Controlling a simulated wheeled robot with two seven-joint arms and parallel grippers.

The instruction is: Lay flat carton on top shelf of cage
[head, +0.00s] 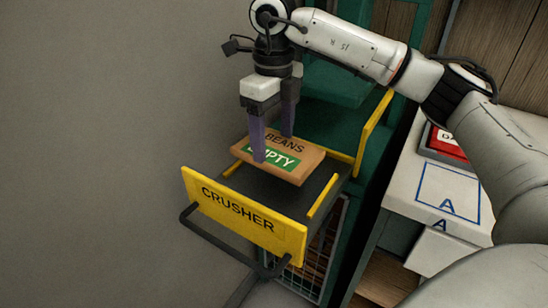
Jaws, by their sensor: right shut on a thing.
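The flat carton (306,168) is a brown slab marked "BEANS" with a green "EMPTY" label facing up. It lies level at the cage's dark top shelf (262,194); I cannot tell whether it rests on the shelf or hangs just above it. The cage has a yellow front panel (245,217) reading "CRUSHER" and yellow side rails. My right gripper (272,148) points down from above, its purple fingers shut on the carton. The fingertips' contact is partly hidden. My left gripper is not in view.
A white counter (412,190) stands at right with a blue outlined square marked "A" and a red item (447,143) farther back. A dark handle bar (217,239) juts out before the cage. A grey wall fills the left. Green structure stands behind the shelf.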

